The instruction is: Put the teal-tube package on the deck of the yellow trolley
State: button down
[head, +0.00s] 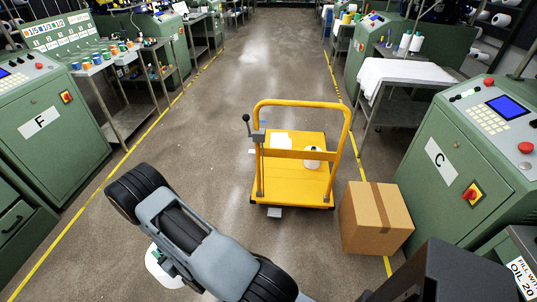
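The yellow trolley (264,183) stands in the middle of the aisle, its push handle on the near side. A white yarn package (312,153) stands on the right of its deck, partly behind the handle's crossbar. A white rounded package (154,270) with a bit of teal at its middle shows at the lower left, beside and partly under my arm. My gripper (167,264) is at this package, left of and nearer than the trolley. My arm mostly hides its fingers, so whether they grip the package cannot be seen.
A cardboard box (372,222) stands on the floor right of the trolley. Green machines F (45,130) and C (450,165) flank the aisle. A white sheet (281,140) lies on the deck's far left. The deck's near part and the floor left of the trolley are clear.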

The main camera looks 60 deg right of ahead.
aim_at(286, 176)
jog(key=z, duration=0.25)
jog(key=i, duration=0.6)
jog(key=z, duration=1.05)
jog(key=i, duration=0.5)
jog(key=z, duration=0.55)
